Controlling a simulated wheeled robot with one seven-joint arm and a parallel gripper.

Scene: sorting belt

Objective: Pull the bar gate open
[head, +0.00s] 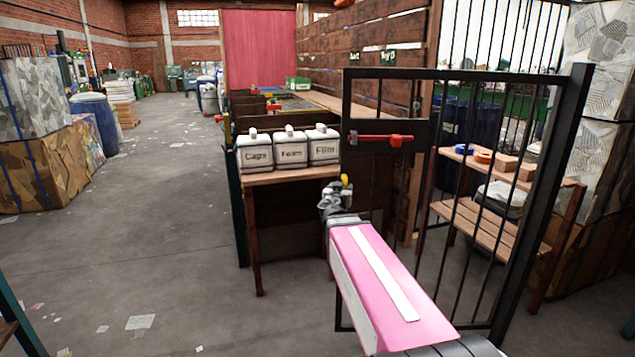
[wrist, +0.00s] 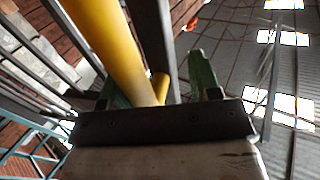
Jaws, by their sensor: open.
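The bar gate (head: 573,140) is a black metal frame with upright bars, on the right in the head view. A red latch-like piece (head: 375,138) sits on its dark upper panel. I cannot tell whether the gate is fully shut. In the wrist view, a thick yellow handle (wrist: 112,45) runs between the green fingers of my open gripper (wrist: 155,82). A dark upright (wrist: 152,35) stands behind it. Contact with the fingers cannot be told.
White jugs labelled Caps, Foam and Film (head: 290,149) stand on a wooden shelf (head: 285,177) left of the gate. Behind the bars is a wooden rack (head: 490,232) with small blue and orange items. The concrete floor (head: 150,255) on the left is clear apart from paper scraps.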

